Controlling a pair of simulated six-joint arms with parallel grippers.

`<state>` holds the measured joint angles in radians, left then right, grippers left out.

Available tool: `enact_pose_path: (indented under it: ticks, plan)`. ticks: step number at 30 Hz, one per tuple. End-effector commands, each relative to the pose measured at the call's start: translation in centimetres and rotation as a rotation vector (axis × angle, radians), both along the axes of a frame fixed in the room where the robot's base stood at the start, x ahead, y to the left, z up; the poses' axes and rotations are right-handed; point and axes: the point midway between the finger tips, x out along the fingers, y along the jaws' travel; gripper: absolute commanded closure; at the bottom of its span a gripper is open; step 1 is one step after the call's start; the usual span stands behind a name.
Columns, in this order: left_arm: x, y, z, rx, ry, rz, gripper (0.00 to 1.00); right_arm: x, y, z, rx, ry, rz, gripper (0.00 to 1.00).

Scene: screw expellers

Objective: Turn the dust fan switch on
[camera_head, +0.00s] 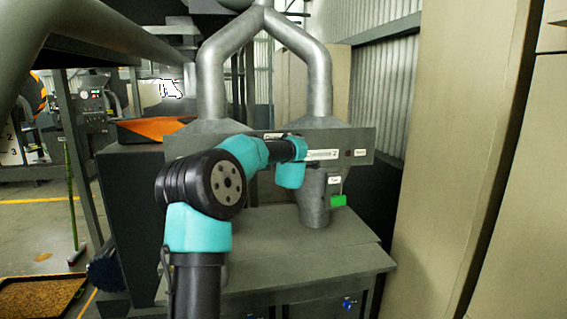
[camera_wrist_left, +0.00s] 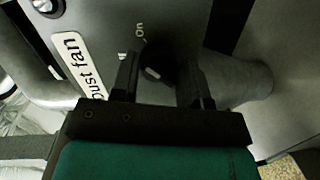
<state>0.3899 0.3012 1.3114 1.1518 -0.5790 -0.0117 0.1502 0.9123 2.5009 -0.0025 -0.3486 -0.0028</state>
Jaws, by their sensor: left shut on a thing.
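The dust fan switch is a dark round knob (camera_wrist_left: 156,58) on the grey panel, with "On" printed beside it and a white "Dust fan" label (camera_wrist_left: 78,62) to its left in the left wrist view. My left gripper (camera_wrist_left: 160,66) has one finger on each side of the knob and is shut on it. The knob's exact turn is hard to read in the shadow. In the head view my teal and black arm reaches up to the grey control panel (camera_head: 364,143) and hides the switch and the fingertips. My right gripper is in neither view.
A metal pipe (camera_head: 318,80) stands above. A flat grey machine top (camera_head: 315,245) lies below, and a beige cabinet (camera_head: 450,150) stands at right.

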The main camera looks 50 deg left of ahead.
Motion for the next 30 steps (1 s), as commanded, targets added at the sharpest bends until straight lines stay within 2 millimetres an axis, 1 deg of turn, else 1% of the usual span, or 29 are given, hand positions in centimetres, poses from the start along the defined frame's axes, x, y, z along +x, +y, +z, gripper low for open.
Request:
enact_pose_path:
  ticks: [6, 12, 18, 28, 29, 30]
  plan:
    - [0.01, 0.02, 0.26, 0.085, 0.133, 0.001, 0.82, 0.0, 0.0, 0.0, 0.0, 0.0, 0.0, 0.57]
    - [0.02, 0.02, 0.26, 0.13, 0.208, 0.001, 0.82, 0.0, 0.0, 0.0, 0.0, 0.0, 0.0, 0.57]
    - [0.03, 0.01, 0.26, 0.149, 0.238, 0.001, 0.82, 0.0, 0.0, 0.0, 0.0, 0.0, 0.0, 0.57]
    - [0.03, 0.01, 0.29, 0.151, 0.241, 0.001, 0.82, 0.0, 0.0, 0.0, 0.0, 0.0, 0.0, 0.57]
    - [0.03, 0.01, 0.3, 0.151, 0.241, 0.001, 0.57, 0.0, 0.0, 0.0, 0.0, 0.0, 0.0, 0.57]
    - [0.02, 0.01, 0.29, 0.151, 0.24, 0.001, 0.54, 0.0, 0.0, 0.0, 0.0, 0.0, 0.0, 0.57]
